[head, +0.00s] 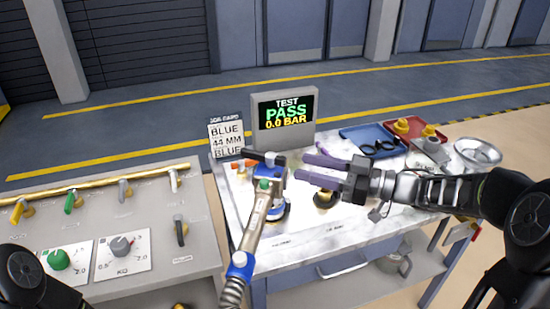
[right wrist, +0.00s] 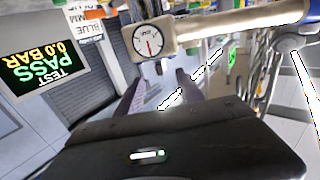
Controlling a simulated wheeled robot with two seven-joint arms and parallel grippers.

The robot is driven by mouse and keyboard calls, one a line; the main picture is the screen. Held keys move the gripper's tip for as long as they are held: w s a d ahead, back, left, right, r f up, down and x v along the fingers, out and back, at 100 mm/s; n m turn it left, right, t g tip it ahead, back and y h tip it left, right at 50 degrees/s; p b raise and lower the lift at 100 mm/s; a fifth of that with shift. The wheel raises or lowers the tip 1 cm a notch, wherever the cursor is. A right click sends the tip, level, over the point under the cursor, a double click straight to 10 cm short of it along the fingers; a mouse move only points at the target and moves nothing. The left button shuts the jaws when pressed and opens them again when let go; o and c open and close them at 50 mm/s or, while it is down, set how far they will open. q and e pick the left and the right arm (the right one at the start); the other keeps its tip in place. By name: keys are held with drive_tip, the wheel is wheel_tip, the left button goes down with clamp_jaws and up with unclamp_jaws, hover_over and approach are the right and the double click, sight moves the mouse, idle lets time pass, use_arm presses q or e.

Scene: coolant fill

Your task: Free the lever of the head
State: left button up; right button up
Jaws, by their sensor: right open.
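The filling head (head: 261,213) stands at the front left of the white worktop, with a beige body, a blue collar and a green spot. A black bar (head: 262,158), which looks like its lever, lies across its blue top. In the right wrist view the beige body (right wrist: 235,25) crosses the top, with a round gauge (right wrist: 149,42) at its left. My right gripper (head: 303,167) is open, its purple fingers pointing left just right of the head, with a gap between. Nothing shows between its fingers (right wrist: 158,95). My left gripper is out of view.
A screen (head: 284,113) reads TEST PASS 0.0 BAR, beside a job card (head: 227,138). Blue (head: 365,141) and red (head: 410,127) trays and a metal bowl (head: 477,151) stand at the right. A grey panel (head: 110,215) with valves and knobs is left. A hose (head: 233,292) runs from the head.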

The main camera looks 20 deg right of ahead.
sight(278, 165)
drive_tip(key=shift+p+x, duration=0.7)
drive_tip(key=shift+x, duration=3.25)
drive_tip(key=shift+c, duration=0.2)
clamp_jaws()
